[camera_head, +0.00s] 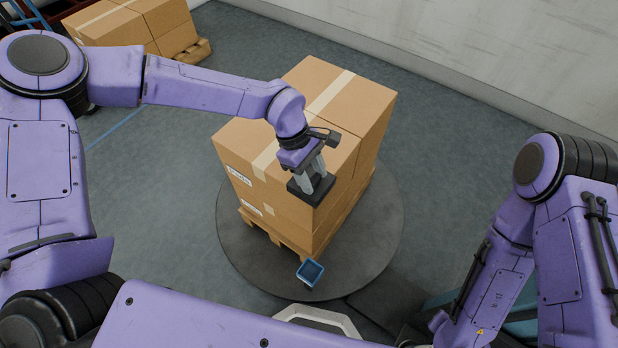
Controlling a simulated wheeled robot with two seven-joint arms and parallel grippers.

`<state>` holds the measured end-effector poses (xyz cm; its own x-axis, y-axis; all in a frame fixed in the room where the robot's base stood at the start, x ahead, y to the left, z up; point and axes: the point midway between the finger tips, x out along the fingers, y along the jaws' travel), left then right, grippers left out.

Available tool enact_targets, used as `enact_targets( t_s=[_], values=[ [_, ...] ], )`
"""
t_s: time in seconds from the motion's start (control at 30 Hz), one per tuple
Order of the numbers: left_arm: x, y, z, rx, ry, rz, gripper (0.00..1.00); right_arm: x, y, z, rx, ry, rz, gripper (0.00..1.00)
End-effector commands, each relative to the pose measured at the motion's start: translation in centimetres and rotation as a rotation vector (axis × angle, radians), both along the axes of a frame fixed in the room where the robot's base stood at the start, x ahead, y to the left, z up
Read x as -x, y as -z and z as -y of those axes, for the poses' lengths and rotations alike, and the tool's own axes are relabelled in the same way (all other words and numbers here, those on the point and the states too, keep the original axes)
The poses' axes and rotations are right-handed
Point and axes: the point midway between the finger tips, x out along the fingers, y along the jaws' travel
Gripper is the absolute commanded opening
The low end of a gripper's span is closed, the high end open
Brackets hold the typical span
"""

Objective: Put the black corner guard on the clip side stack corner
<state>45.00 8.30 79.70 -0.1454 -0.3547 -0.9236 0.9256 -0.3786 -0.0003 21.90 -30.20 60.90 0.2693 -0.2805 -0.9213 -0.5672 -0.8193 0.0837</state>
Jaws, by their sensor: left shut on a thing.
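The stack of brown cartons (340,103) stands on a wooden pallet (272,231), with pale tape across its top. My left gripper (314,177) reaches over the stack from the left and points down at its near top corner. It is shut on the black corner guard (301,194), a dark squarish piece. The guard covers the near top corner in this view; whether it touches the cartons or hangs just above them I cannot tell. A small blue object with a dark top (310,272) lies in front of the stack; I cannot tell if it is the clip. My right gripper is not in view.
The pallet stands on a round grey turntable (370,245). More cartons (125,25) on another pallet stand at the back left, by a blue and red frame. A pale wall (450,50) closes off the back right. Grey floor lies open around the turntable.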

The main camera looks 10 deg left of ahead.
Motion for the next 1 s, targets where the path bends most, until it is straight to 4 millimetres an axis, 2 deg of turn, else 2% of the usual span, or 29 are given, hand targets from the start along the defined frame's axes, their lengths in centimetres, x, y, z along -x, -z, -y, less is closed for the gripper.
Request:
enact_targets(
  t_s=[0.17, 0.4, 0.73, 0.77, 0.8, 0.83, 1.0],
  values=[
    [-0.8, 1.1, -0.5, 0.0, -0.001, 0.0, 0.16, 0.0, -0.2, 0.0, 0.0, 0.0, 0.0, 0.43],
    [-1.2, 4.7, -0.7, 0.0, 0.0, -0.001, 0.16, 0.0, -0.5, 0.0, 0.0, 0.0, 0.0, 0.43],
    [-1.1, 5.2, -0.7, 0.001, 0.0, 0.0, 0.16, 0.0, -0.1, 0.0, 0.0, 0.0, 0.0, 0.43],
    [-1.2, 5.0, -0.7, 0.0, 0.0, 0.0, 0.58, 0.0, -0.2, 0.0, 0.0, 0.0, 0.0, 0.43],
    [-1.2, 5.0, -0.7, 0.0, 0.0, 0.0, 0.71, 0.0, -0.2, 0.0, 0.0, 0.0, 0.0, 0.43],
    [-1.2, 5.0, -0.7, 0.0, 0.0, 0.0, 0.74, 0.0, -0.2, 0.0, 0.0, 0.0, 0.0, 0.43],
    [-1.1, 5.0, -0.7, 0.0, 0.0, 0.0, 0.74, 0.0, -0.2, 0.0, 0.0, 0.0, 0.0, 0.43]
  ],
)
